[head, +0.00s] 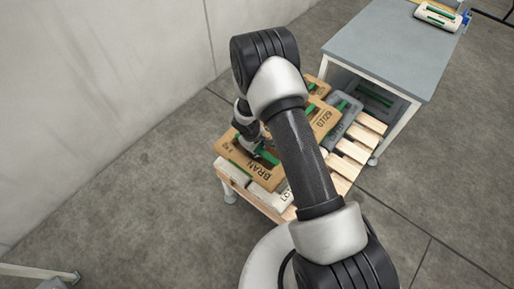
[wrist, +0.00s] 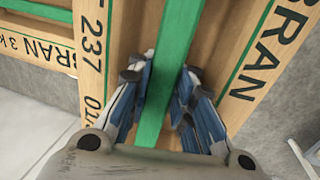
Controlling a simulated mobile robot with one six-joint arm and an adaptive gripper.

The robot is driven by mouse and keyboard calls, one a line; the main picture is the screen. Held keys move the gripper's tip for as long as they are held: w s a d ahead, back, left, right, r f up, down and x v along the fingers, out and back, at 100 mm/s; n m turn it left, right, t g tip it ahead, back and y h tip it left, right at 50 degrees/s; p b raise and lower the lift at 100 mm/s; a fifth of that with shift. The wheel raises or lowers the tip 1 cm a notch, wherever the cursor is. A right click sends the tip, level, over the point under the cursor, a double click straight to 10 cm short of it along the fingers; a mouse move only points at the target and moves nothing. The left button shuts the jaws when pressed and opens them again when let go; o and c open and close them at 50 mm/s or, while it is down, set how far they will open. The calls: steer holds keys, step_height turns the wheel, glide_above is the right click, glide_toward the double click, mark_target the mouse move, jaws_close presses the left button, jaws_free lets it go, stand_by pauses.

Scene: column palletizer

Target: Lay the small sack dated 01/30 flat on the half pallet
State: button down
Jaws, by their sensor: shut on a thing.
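My gripper (wrist: 158,95) is shut on the green handle strip (wrist: 170,75) of a brown BRAN sack, with blue-padded fingers on both sides of it. In the wrist view this sack (wrist: 232,60) shows BRAN on the right; print on the left reads 237 and a date starting 01, the rest hidden by a finger. In the head view the brown sack (head: 238,158) is level or nearly so over the near left end of the half pallet (head: 340,183), above a pale sack (head: 266,198). I cannot tell whether they touch.
Another brown sack (head: 326,118) with an upside-down date and a grey sack (head: 347,111) lie farther back on the pallet. Bare slats show at its right. A grey table (head: 390,45) stands behind, with a white green-handled sack (head: 437,16). A wall is left.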

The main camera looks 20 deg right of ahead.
steer(key=s+a+b+x, duration=0.1)
steer(key=a+b+x, duration=0.1)
steer(key=x, duration=1.1)
steer(key=shift+f+b, duration=0.4)
steer(key=shift+b, duration=0.5)
steer(key=shift+s+a+f+b, duration=0.1)
steer(key=shift+s+f+b, duration=0.05)
steer(key=shift+f+b, duration=0.6)
steer(key=shift+r, duration=0.2)
steer(key=c, duration=1.4)
jaws_free()
steer(key=shift+s+f, duration=0.1)
steer(key=shift+s, duration=0.1)
